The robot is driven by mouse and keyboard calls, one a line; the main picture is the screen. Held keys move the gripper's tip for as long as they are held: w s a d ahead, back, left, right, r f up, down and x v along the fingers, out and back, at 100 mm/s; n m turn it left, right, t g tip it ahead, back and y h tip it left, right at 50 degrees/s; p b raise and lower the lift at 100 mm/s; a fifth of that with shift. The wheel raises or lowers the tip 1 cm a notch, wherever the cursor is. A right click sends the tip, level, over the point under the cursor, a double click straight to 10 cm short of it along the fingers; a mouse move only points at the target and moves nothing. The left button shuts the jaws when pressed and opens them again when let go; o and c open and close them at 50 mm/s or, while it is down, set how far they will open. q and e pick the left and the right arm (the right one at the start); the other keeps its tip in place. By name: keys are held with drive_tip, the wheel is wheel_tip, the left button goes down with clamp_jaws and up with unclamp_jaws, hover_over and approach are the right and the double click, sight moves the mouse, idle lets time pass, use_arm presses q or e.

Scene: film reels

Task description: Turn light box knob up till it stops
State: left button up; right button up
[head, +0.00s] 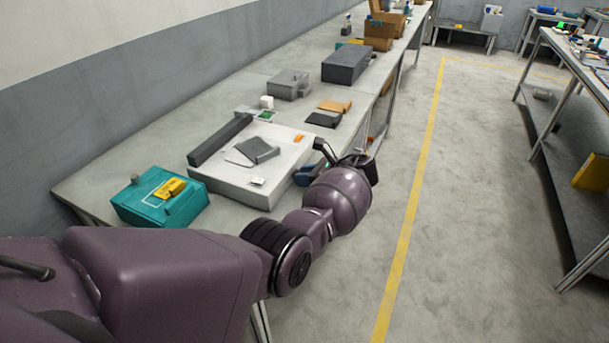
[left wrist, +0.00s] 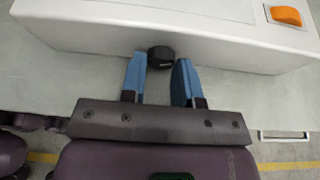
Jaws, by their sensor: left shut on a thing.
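The light box (head: 240,190) is a flat white box on the long grey table. In the left wrist view, its pale front side (left wrist: 100,30) crosses the top of the picture. A short black knob (left wrist: 160,57) sticks out of that side; the head view does not show it. My left gripper (left wrist: 160,75) has blue fingers, one on each side of the knob, and is shut on it. In the head view my left gripper (head: 304,176) is at the light box's near right side, partly hidden by my wrist. My right gripper is not in view.
An orange switch (left wrist: 286,16) sits on the light box top, with a grey piece (head: 255,150) lying there too. A teal box (head: 150,208) with a yellow object stands to the left. A dark grey box (head: 346,64) stands farther back. The floor aisle right of the table is clear.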

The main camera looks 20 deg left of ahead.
use_arm(q)
drive_tip(key=shift+m+g, duration=0.6)
drive_tip(key=shift+m, duration=0.1)
drive_tip(key=o, duration=0.9)
drive_tip(key=b+v, duration=0.1)
drive_tip(key=v, duration=0.9)
drive_tip(key=shift+d+r, duration=0.15)
drive_tip(key=shift+d, duration=0.2)
